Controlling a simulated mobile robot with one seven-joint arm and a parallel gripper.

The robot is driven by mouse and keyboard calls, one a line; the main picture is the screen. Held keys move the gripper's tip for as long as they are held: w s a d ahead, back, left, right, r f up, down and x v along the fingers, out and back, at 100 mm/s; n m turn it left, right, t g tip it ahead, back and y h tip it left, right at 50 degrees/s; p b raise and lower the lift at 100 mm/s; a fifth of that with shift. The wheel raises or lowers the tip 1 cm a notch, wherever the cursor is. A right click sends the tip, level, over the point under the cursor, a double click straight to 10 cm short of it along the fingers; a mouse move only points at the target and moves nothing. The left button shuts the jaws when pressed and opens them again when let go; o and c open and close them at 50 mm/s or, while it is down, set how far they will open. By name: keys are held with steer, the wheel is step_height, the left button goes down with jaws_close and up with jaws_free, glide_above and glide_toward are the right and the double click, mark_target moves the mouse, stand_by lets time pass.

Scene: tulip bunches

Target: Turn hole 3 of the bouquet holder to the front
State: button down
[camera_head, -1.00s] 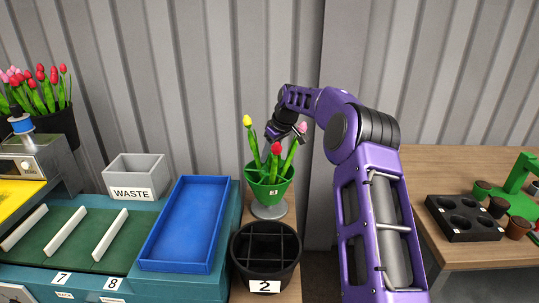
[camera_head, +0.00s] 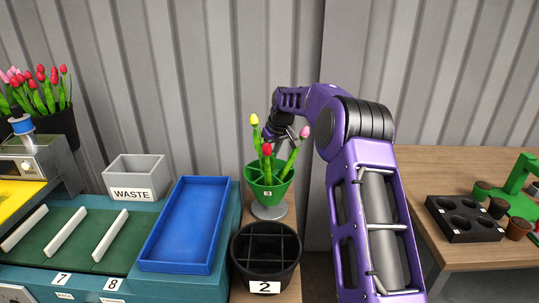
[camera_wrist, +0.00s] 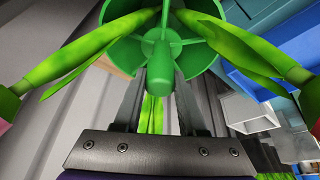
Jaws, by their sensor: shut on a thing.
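The green bouquet holder (camera_head: 256,176) stands on a grey round foot (camera_head: 268,210) in the head view. A small label reading 3 (camera_head: 267,194) is on its front, close to the middle. A yellow tulip (camera_head: 254,119), a red tulip (camera_head: 267,150) and a pink tulip (camera_head: 305,132) stand in it. In the wrist view the holder (camera_wrist: 112,22) has a central green knob (camera_wrist: 160,68) with spokes. My gripper (camera_wrist: 160,88) is shut on that knob, between the stems. In the head view the tulips partly hide my gripper (camera_head: 270,137).
A black divided pot labelled 2 (camera_head: 265,286) stands just in front of the holder. A blue tray (camera_head: 184,225) and a grey WASTE bin (camera_head: 135,170) are to the left. A table with a black pot tray (camera_head: 464,234) is at right.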

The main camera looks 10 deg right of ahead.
steer(key=shift+c, duration=2.4)
jaws_free()
steer(key=shift+r, duration=0.1)
steer(key=p+v, duration=0.1)
steer(key=v, duration=1.6)
steer(key=shift+s, duration=0.2)
steer(key=shift+a+r, duration=0.1)
steer(key=shift+a, duration=0.05)
